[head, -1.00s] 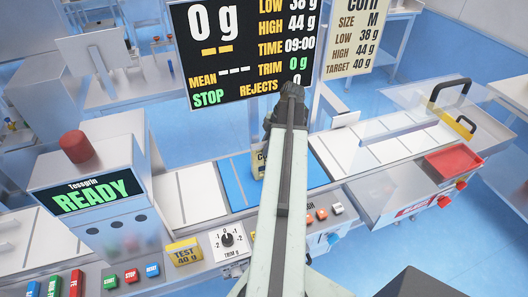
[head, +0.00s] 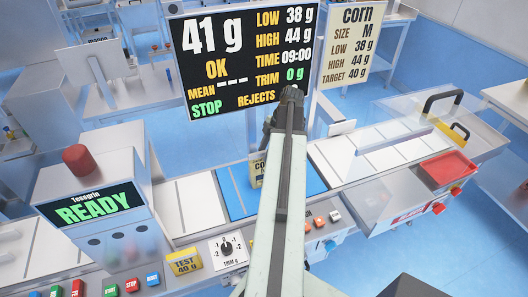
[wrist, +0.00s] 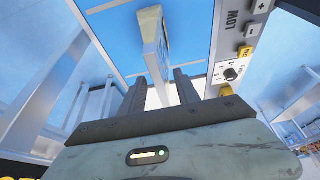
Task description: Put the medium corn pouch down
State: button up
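The medium corn pouch (head: 256,172), yellow with dark lettering, stands on the blue weighing section (head: 236,190) of the conveyor. My arm hides much of it in the head view. In the wrist view the pouch (wrist: 154,45) appears nearly edge-on, as a thin upright pale and yellow slab. The head view shows the back of my arm, which hides the fingertips. The black display (head: 240,65) reads 41 g and OK.
A corn size M card (head: 351,45) hangs beside the display. White belt sections lie left and right of the blue one. The READY unit (head: 92,205) with a red knob stands at left. A red tray (head: 449,166) and a clear guard are at right.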

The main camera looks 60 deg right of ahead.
jog(key=p+v, duration=0.6)
jog(key=v, duration=0.2)
jog(key=shift+r+p, duration=0.35)
jog(key=shift+p, duration=0.05)
jog(key=shift+s+d+r+p, duration=0.15)
jog(key=shift+d+r+p, duration=0.1)
jog(key=shift+r+p, duration=0.15)
jog(key=shift+f, duration=0.15)
